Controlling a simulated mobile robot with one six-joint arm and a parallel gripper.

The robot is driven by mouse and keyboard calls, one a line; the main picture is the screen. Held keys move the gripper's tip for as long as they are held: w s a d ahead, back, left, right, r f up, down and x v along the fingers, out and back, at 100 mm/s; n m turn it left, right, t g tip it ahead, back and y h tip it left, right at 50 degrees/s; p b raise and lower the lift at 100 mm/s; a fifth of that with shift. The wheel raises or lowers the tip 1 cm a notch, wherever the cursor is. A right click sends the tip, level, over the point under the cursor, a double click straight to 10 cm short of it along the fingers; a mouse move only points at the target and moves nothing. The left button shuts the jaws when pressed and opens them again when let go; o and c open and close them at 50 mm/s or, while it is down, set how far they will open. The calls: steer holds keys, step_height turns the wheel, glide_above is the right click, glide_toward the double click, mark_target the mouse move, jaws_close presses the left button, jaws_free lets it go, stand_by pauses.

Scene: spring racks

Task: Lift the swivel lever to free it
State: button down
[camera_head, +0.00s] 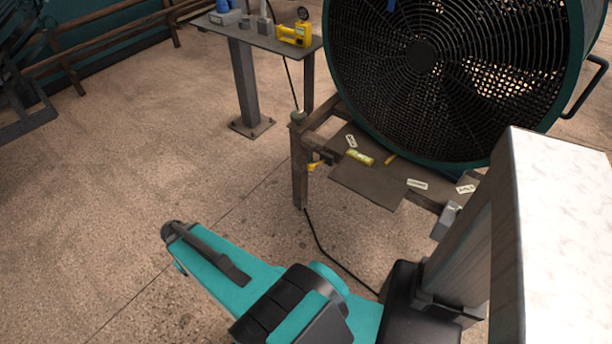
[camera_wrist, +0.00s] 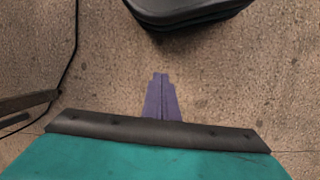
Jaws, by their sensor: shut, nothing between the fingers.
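I cannot clearly pick out the swivel lever. In the head view my teal arm spans the lower middle, and the fingers are not visible there.
A large caged fan (camera_head: 425,60) stands on the rack, with a yellow level (camera_head: 358,157) and white tags on the shelf. A side table (camera_head: 262,38) holds a yellow tool (camera_head: 295,34). A black cable (camera_head: 325,245) crosses the floor. The left floor is open.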

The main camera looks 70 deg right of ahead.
steer(key=s+a+f+n+g, duration=0.1)
steer(key=s+a+f+n, duration=0.1)
steer(key=s+a, duration=0.4)
steer(key=s+a+f+n+g, duration=0.1)
steer(key=s+a+f, duration=0.3)
steer(key=a, duration=0.6)
steer(key=s+n, duration=0.1)
steer(key=s, duration=0.1)
steer(key=shift+s+f+n, duration=0.3)
steer(key=shift+s+f, duration=0.05)
steer(key=shift+f, duration=0.05)
steer(key=shift+d, duration=0.1)
